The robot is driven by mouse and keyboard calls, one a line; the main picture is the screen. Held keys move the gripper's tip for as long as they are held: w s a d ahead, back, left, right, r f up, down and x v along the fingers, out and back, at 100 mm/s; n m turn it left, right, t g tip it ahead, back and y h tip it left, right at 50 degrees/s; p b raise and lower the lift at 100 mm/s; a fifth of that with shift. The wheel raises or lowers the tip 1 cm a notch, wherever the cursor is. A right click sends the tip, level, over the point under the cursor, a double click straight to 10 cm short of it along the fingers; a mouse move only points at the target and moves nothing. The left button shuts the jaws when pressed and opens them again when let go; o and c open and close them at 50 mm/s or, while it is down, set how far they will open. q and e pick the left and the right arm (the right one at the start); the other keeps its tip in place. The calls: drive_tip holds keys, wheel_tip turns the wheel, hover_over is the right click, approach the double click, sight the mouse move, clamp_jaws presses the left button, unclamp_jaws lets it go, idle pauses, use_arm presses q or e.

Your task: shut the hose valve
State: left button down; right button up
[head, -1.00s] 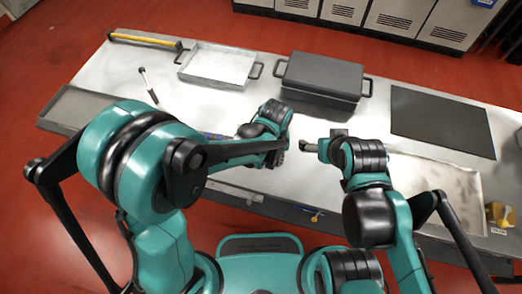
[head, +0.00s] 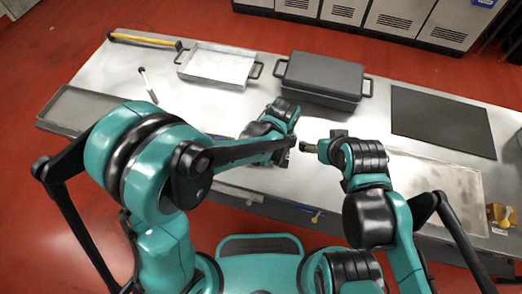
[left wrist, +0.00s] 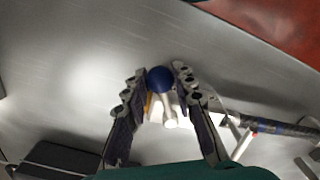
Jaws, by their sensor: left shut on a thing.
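In the left wrist view a lever with a round blue knob (left wrist: 160,79) and a pale metal stem stands between the two fingers of my left gripper (left wrist: 158,92). I take it for the valve's handle. The gripper is shut on it. A bit of yellow shows beside the stem. The valve body is not clear. In the head view my left gripper (head: 286,152) is low over the middle of the table, and its arm hides the lever. My right gripper (head: 308,147) is just to its right; whether it is open or shut cannot be told.
A grey lidded box (head: 322,77) and a metal tray (head: 217,66) stand at the back of the metal table. A black mat (head: 441,119) lies at right. A dark striped tube-like piece (left wrist: 270,125) lies beside the left gripper.

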use_arm(q)
drive_tip(key=shift+w+d+n, duration=0.3)
drive_tip(key=shift+d+n, duration=0.55)
drive_tip(key=shift+n, duration=0.45)
use_arm(e)
drive_tip(key=shift+f, duration=0.25)
use_arm(q)
drive_tip(key=shift+w+d+n+b, duration=0.45)
drive_tip(key=shift+d+n, duration=0.3)
drive_tip(key=shift+n, duration=0.55)
use_arm(e)
drive_tip(key=shift+f, duration=0.2)
use_arm(q)
drive_tip(key=shift+w+d, duration=0.1)
